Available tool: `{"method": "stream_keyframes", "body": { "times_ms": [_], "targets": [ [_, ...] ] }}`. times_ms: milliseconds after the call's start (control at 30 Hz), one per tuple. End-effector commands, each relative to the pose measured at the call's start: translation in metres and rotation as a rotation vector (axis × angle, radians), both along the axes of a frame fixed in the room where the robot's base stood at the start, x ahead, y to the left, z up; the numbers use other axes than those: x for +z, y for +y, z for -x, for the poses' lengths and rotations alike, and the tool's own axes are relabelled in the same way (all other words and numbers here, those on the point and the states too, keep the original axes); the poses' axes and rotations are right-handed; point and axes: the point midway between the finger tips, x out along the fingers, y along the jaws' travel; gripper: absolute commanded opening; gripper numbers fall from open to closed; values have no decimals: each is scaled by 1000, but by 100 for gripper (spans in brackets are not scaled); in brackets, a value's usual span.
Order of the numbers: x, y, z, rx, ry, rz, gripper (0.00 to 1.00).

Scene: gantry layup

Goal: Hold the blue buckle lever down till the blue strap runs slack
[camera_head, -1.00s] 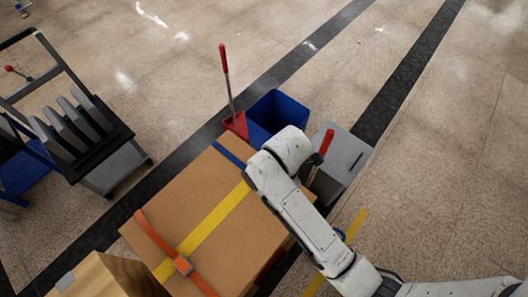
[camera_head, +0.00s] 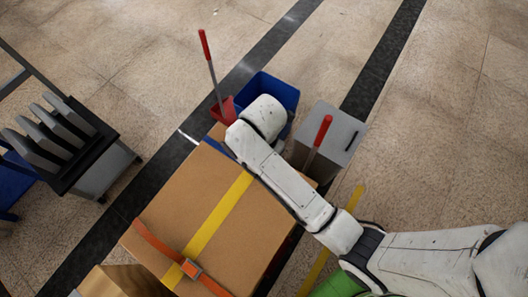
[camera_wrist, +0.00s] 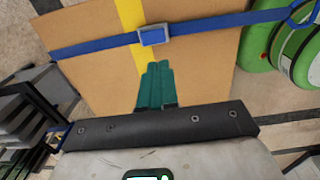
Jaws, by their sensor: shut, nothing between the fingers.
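The blue strap (camera_wrist: 95,47) crosses the cardboard box (camera_wrist: 200,65) in the wrist view and lies fairly straight and flat. Its blue buckle (camera_wrist: 154,35) sits over the yellow band (camera_wrist: 131,14); a separate lever cannot be made out. My gripper (camera_wrist: 158,65) has its teal fingers together, empty, with the tips a little short of the buckle in the picture. Contact does not show. In the head view a short piece of the blue strap (camera_head: 217,147) shows at the far end of the box (camera_head: 175,212); my arm hides the buckle and gripper.
An orange strap (camera_head: 155,241) with its own buckle (camera_head: 191,269) crosses the near end of the box. A blue bin (camera_head: 270,92), a red-handled tool (camera_head: 318,140) and a grey box (camera_head: 335,135) stand beyond. Green cylinders (camera_wrist: 295,50) are close on the right.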

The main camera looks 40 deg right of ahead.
Motion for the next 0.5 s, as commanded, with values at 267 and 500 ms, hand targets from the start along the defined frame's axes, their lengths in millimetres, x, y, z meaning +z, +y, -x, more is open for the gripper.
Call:
{"method": "stream_keyframes", "body": {
  "times_ms": [267, 500],
  "targets": [
    [-55, 0, 1, -1, 4, 0, 0],
    [-96, 0, 1, -1, 3, 1, 0]
  ]
}}
